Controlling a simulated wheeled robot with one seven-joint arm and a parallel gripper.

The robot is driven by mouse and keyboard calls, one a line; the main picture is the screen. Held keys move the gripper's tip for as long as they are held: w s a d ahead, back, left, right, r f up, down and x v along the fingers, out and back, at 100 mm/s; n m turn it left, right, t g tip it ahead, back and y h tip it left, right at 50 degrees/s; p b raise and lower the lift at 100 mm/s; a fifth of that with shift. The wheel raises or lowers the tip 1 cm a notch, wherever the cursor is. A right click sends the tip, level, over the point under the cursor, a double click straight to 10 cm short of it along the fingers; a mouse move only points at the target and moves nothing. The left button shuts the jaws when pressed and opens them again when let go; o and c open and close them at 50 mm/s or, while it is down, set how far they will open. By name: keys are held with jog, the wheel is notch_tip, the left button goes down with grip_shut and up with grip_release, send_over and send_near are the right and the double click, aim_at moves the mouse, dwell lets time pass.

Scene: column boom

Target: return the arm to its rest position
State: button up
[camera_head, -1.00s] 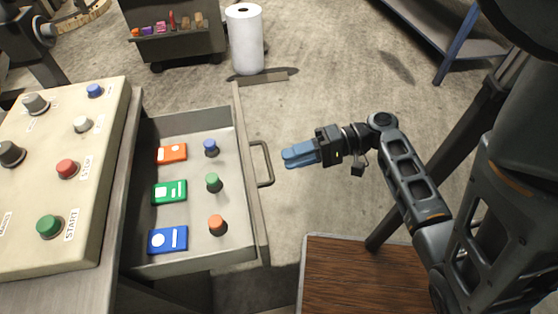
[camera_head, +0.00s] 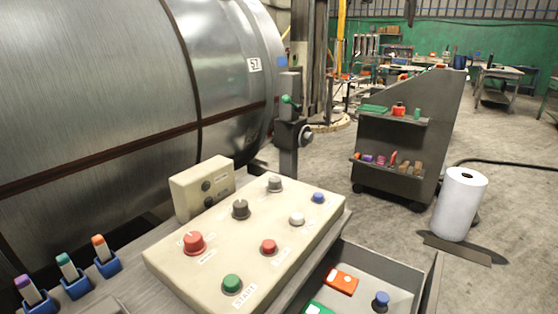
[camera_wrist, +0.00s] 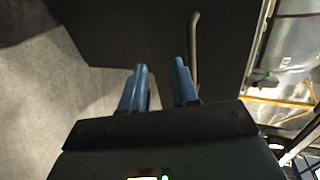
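My gripper (camera_wrist: 160,66) shows in the wrist view as two blue fingers with a gap between them and nothing in it. It is open. A dark panel (camera_wrist: 120,35) lies beyond the fingers, with a pale bar handle (camera_wrist: 194,50) just right of the right fingertip. I cannot tell how far the fingertips are from it. My arm and gripper are not in the head view, so the arm's pose is hidden there.
The open drawer (camera_head: 392,264) juts out at lower right, holding an orange card (camera_head: 341,281) and a blue knob (camera_head: 381,300). A control panel (camera_head: 318,226) stands left of it.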

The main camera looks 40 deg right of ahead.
jog(key=s+a+f+n+g+h, duration=0.2)
jog(key=a+f+n+g+h, duration=0.25)
jog(key=a, duration=0.35)
jog(key=a+r+n+t, duration=0.3)
jog(key=a+r+n, duration=0.2)
jog(key=r, duration=0.5)
jog(key=a+r+n+t, duration=0.3)
jog(key=a+r, duration=0.4)
jog(key=r, duration=0.3)
jog(key=shift+w+r+n+t, duration=0.15)
jog(key=shift+w+n+t, duration=0.25)
jog(key=shift+n, duration=0.45)
